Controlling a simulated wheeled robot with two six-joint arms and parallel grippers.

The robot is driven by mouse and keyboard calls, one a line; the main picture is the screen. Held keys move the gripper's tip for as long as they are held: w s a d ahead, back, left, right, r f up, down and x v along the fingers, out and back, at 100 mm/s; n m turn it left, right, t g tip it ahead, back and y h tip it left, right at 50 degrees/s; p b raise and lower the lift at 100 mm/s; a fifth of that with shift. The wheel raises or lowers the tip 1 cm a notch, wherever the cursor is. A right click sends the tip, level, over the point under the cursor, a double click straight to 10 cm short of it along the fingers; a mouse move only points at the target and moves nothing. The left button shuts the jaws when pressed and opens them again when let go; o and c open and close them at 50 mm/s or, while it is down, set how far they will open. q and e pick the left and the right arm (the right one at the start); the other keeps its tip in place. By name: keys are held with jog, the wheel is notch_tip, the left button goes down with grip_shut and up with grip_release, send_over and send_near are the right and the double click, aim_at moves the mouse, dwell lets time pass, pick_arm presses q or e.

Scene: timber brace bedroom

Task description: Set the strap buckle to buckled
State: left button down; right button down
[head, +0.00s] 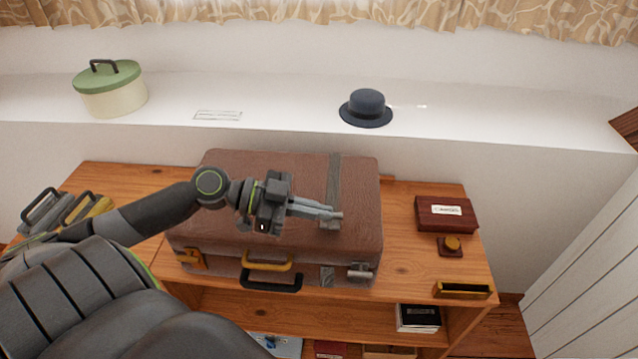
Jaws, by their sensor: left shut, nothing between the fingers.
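A brown suitcase (290,170) lies closed on the wooden bench. A grey strap (333,178) runs over its lid toward the front edge, and its lower end (327,277) shows on the front face. A grey buckle (329,226) sits on the strap near the front of the lid, partly covered by my fingers, so I cannot tell whether it is fastened. My left gripper (338,214) is shut and empty, its fingertips pointing right, over or against the buckle; contact is unclear. My right gripper is not in view.
The suitcase front has an orange latch (191,259), a grey latch (360,272) and a handle (270,280). A dark red box (446,221) and a small knob block (450,246) stand right. A hat (366,106) and green-lidded box (112,97) sit on the ledge.

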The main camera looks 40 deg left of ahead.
pick_arm(q)
jog(key=shift+s+d+f, duration=0.2)
jog(key=shift+s+f, duration=0.05)
jog(key=shift+s, duration=0.05)
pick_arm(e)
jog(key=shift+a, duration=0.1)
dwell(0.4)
